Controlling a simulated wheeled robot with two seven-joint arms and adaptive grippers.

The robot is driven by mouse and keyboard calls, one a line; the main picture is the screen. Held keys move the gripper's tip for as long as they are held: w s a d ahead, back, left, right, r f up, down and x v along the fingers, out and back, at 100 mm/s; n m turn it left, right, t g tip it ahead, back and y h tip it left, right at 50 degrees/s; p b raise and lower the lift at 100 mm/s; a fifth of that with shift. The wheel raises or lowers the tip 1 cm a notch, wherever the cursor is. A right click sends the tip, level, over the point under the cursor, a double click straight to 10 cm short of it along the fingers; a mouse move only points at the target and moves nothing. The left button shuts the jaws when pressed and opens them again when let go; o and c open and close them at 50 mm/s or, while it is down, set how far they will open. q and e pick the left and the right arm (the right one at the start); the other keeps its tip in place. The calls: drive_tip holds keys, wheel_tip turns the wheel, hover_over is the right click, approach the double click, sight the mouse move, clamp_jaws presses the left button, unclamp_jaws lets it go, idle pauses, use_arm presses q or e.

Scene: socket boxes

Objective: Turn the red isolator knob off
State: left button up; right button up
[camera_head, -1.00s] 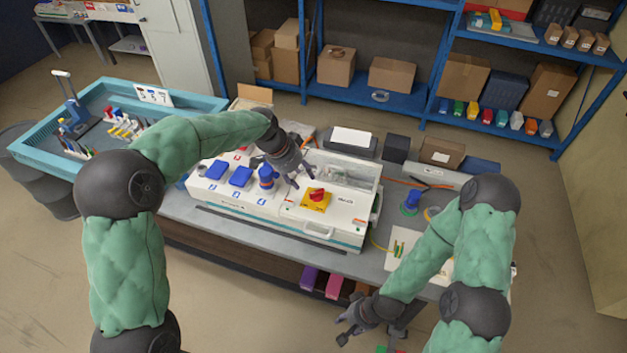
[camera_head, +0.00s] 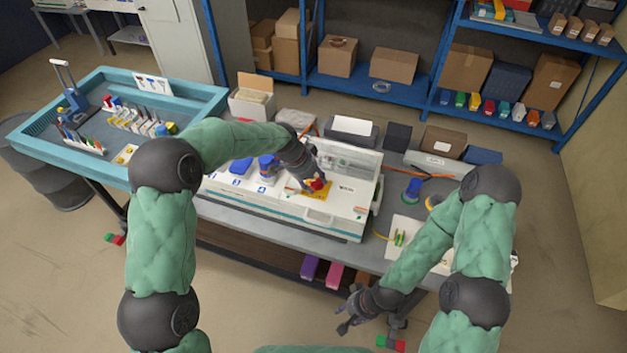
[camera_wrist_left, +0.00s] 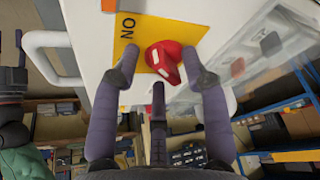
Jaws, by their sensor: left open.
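The red isolator knob (camera_head: 317,184) sits on a yellow plate (camera_head: 327,189) on top of the white socket box (camera_head: 287,205). In the left wrist view the red knob (camera_wrist_left: 165,60) shows close up on the yellow plate (camera_wrist_left: 190,33), which bears the letters "NO" as seen here. My left gripper (camera_head: 309,183) is open at the knob; in the left wrist view its fingers (camera_wrist_left: 160,88) stand apart around the knob's near side. I cannot tell whether they touch it. My right gripper (camera_head: 350,317) hangs in front of the bench, away from the box, with its fingers apart and empty.
Blue socket covers (camera_head: 240,166) and a blue plug (camera_head: 268,166) stand on the box left of the knob. A white handle (camera_head: 318,215) is on its front. A teal tray (camera_head: 203,103) with tools stands at the left. Blue shelving (camera_head: 375,90) stands behind.

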use_arm(q)
clamp_jaws()
